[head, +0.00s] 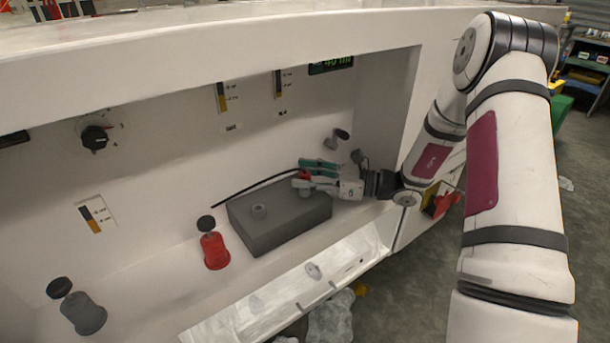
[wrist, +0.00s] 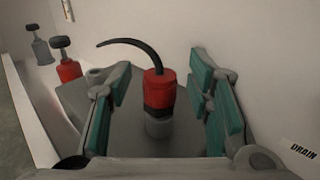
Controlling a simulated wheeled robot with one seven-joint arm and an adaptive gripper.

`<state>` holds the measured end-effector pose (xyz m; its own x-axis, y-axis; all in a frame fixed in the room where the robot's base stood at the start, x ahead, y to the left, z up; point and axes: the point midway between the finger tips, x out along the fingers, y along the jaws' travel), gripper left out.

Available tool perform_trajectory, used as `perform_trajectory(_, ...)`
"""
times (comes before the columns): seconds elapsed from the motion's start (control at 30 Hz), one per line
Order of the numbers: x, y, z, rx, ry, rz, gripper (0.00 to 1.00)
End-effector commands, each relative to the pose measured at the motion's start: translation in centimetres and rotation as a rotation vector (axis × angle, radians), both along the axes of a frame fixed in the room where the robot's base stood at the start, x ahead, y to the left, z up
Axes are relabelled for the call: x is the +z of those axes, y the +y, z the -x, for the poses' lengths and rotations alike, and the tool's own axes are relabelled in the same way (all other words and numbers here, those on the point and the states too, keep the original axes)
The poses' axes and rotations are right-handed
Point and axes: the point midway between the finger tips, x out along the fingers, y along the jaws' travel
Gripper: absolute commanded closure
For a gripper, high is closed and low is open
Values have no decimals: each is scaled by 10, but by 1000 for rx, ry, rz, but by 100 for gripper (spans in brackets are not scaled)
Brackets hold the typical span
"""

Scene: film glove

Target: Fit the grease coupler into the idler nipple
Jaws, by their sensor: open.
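The red grease coupler (wrist: 158,88) stands upright with a dark band at its lower end and a curved black hose (wrist: 132,45) at its top. It sits above a short grey cylinder (wrist: 159,128); I cannot tell how deep it is seated. The grey block (head: 285,226) lies below, with another grey stub (head: 258,210) on its top, apart from the coupler. My gripper (wrist: 160,105) is open, its green-padded fingers on either side of the coupler with a gap on both sides. In the head view the coupler (head: 304,175) is partly hidden by my gripper.
A red pot (head: 214,252) and a grey pot (head: 83,314), both with dark knobs, stand left along the ledge. The recess wall rises close behind, with a knob (head: 337,137) near my gripper. A pale sloping lip (head: 300,290) edges the front.

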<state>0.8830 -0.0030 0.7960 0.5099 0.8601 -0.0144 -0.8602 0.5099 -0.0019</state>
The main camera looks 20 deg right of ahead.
Motion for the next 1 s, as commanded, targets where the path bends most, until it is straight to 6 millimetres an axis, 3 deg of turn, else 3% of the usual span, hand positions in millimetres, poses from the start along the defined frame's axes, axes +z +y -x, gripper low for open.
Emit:
perform_trajectory(0.6, 1, -91, 53, -3, 0, 0, 54)
perform_trajectory(1.0, 1, -100, 59, -1, 0, 0, 54)
